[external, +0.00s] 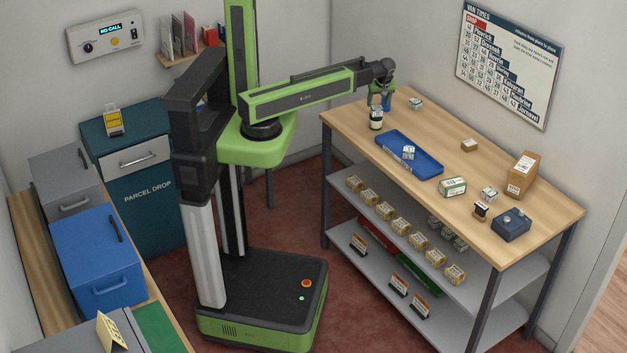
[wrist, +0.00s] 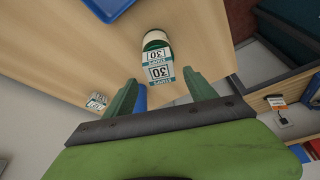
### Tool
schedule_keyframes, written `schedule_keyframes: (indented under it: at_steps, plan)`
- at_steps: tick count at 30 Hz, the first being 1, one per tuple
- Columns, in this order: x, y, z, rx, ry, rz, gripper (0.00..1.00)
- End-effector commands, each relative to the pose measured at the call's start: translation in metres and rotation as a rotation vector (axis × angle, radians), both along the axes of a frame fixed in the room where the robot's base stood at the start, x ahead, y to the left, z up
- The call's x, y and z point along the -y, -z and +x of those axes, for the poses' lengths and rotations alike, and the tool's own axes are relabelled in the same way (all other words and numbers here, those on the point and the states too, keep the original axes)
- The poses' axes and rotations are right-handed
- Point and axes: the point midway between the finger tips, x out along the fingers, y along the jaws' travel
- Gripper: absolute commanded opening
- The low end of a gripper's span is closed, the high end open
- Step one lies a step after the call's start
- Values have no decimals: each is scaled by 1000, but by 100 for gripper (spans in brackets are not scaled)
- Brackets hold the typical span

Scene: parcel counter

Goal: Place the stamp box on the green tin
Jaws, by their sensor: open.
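The stamp box (wrist: 160,74), white and teal with a "30" label, appears to rest on the green tin (wrist: 152,37) in the wrist view. In the external view the box (external: 376,112) shows above the dark green tin (external: 375,124), near the table's far left corner. The tin is round with a pale rim, and the box hides part of it. My gripper (external: 379,102) is open just above them. In the wrist view its two green fingers stand apart, with the box between and just beyond their tips.
A similar small box (external: 415,103) stands near the back edge. A blue tray (external: 425,166) holding another small box lies to the right. A carton (external: 522,174) and a dark blue device (external: 511,225) are at the far right.

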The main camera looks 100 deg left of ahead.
Motion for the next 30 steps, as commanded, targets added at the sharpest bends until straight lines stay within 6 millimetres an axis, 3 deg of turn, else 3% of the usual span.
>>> schedule_keyframes:
  at_steps: [1, 7, 20, 22, 23, 26, 29, 30]
  plan:
    - [5, -25, 1, 0, 1, 0, 65]
    - [21, -63, 8, 0, 1, 0, 65]
    - [26, -67, 11, 0, 2, -1, 65]
    - [37, -66, 19, -7, 45, -13, 65]
    - [47, -65, 27, -13, 89, -25, 65]
    - [114, -61, 70, -52, 361, -96, 65]
    - [216, -56, 115, -114, 773, -190, 65]
    - [259, -54, 128, -138, 946, -226, 65]
